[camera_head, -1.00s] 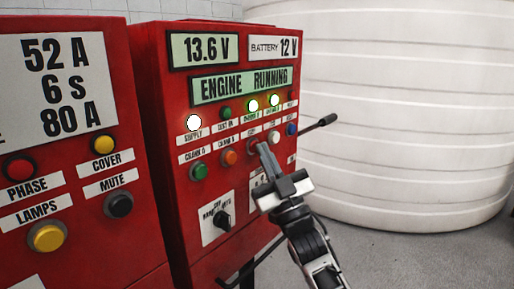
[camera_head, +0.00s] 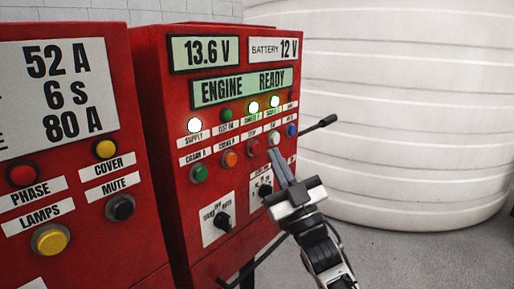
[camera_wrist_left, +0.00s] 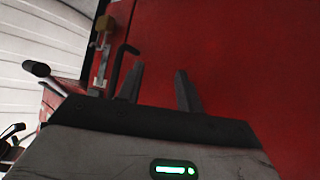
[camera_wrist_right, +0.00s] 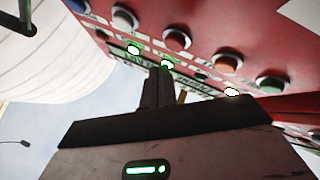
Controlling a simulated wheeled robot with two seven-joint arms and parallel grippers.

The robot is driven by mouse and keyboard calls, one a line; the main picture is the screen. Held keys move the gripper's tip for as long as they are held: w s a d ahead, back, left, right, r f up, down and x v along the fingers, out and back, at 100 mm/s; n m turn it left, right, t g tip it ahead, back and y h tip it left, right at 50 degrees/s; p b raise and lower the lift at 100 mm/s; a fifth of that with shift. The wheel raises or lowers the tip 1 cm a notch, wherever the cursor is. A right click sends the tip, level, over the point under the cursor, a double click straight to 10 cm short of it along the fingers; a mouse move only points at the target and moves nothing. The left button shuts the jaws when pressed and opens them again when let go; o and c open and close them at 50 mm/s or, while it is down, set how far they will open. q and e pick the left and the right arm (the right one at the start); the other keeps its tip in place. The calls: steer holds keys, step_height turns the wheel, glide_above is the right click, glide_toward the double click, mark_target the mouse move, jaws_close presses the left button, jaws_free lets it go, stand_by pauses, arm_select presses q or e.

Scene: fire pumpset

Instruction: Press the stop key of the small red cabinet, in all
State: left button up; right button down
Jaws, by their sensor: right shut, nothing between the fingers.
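The small red cabinet (camera_head: 200,90) stands in the middle of the head view, its display (camera_head: 243,87) reading ENGINE READY. Its red key (camera_head: 253,146), under a small label that seems to read STOP, sits between an orange key (camera_head: 229,159) and a white key (camera_head: 274,138). The red key also shows in the right wrist view (camera_wrist_right: 177,38). My right gripper (camera_head: 273,152) is shut and empty, its tips right of and slightly below the red key, seemingly apart from it. My left gripper (camera_wrist_left: 158,72) is open and empty before a red surface; the head view does not show it.
A larger red cabinet (camera_head: 140,245) with several buttons stands at the left. A black-knobbed lever (camera_head: 327,120) sticks out from the small cabinet's right side. Rotary switches (camera_head: 222,220) sit below the keys. A big white tank (camera_head: 400,110) fills the right background.

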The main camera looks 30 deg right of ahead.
steer(key=s, duration=0.1)
steer(key=s+d, duration=0.1)
steer(key=s, duration=0.1)
steer(key=shift+s+d+p, duration=0.2)
steer(key=shift+s+p, duration=0.05)
steer(key=shift+p, duration=0.1)
stand_by(0.6)
